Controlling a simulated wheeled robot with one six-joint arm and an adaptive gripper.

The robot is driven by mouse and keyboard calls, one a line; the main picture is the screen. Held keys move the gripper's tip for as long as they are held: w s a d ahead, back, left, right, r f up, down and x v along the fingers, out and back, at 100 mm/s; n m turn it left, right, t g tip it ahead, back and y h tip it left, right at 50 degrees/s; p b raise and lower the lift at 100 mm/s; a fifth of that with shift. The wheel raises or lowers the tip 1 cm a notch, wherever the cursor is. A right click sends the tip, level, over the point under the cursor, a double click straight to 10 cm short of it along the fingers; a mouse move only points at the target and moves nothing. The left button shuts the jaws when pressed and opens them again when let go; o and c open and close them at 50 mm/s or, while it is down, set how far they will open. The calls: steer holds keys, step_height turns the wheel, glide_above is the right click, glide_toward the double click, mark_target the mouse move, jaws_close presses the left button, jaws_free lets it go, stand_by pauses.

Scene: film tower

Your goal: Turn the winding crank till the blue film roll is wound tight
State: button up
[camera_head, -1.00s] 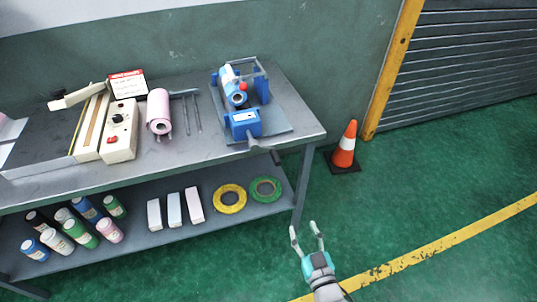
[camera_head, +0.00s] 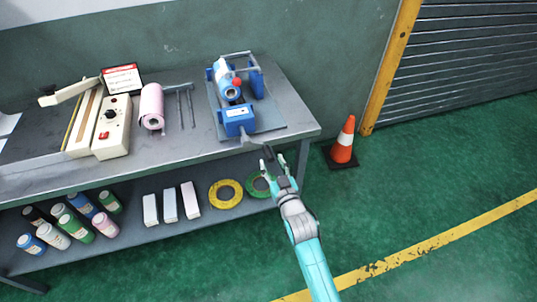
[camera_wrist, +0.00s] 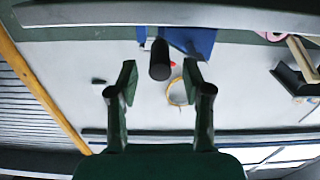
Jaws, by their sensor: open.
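The blue film roll (camera_head: 226,77) sits in a blue winder (camera_head: 240,122) at the right end of the table. The winder's winding crank (camera_head: 252,139) sticks out over the table's front edge and ends in a dark handle (camera_head: 268,153). In the wrist view the black handle (camera_wrist: 160,60) lies between the lines of my two fingers, with a gap on each side. My gripper (camera_head: 273,160) is open and empty at the handle, and its fingers (camera_wrist: 156,85) show no contact with it. How tight the roll is cannot be told.
A pink roll (camera_head: 151,106), thin rods (camera_head: 184,105) and a beige control box (camera_head: 112,127) lie left of the winder. The lower shelf holds bottles, small boxes and yellow tape (camera_head: 226,194). A traffic cone (camera_head: 343,142) stands right of the table. Open floor lies in front.

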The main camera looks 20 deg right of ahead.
steer(key=shift+w, duration=2.2)
jaws_close()
